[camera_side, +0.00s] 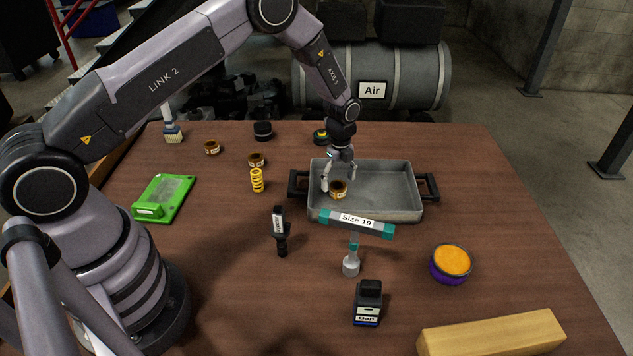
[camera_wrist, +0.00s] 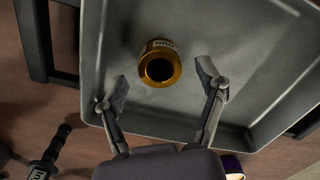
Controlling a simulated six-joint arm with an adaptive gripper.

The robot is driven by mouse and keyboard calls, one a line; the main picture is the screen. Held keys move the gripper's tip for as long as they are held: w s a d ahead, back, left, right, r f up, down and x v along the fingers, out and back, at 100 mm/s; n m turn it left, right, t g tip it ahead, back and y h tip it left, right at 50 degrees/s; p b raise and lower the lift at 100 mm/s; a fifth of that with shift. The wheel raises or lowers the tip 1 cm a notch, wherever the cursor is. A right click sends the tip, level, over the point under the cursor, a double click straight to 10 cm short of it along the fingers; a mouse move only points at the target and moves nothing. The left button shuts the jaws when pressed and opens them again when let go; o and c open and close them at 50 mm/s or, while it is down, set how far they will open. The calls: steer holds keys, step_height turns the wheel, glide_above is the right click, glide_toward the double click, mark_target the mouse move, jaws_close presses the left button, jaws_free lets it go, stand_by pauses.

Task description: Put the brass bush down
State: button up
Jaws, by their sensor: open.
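A brass bush (camera_side: 338,190) stands inside the grey metal tray (camera_side: 395,212), near its left side. It also shows in the wrist view (camera_wrist: 160,62), with its dark bore and a small label on its far side. My gripper (camera_wrist: 161,82) is open, with one finger on each side of the bush and a gap between each finger and the bush. In the side view my gripper (camera_side: 339,180) points down into the tray close to the bush. I cannot tell its exact height above the tray floor.
Two similar brass rings (camera_side: 212,148) (camera_side: 257,160) and a yellow spring (camera_side: 257,181) stand left of the tray. A green board (camera_side: 166,197) lies further left. A Size 19 tool (camera_side: 357,224) stands close in front of the tray. The tray's right half is empty.

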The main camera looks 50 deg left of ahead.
step_height(320, 180, up, 10)
steer(key=f, duration=0.1)
step_height(320, 180, up, 9)
steer(key=n, duration=0.2)
glide_above(338, 185)
steer(key=s, duration=0.2)
steer(key=s+a+r+n+t, duration=0.2)
steer(key=s+r+n, duration=0.55)
steer(key=r, duration=0.65)
steer(key=s+r+n+t, duration=0.1)
steer(key=s+r+n, duration=0.1)
steer(key=s, duration=0.6)
steer(key=s+a+r+n+t, duration=0.1)
steer(key=s+r+n, duration=0.1)
steer(key=s+n, duration=0.3)
steer(key=s+r+n+t, duration=0.1)
steer(key=s+n, duration=0.3)
steer(key=s, duration=0.8)
steer(key=shift+s+a+r+t, duration=0.2)
steer(key=shift+a+r+t, duration=0.1)
steer(key=shift+r, duration=0.2)
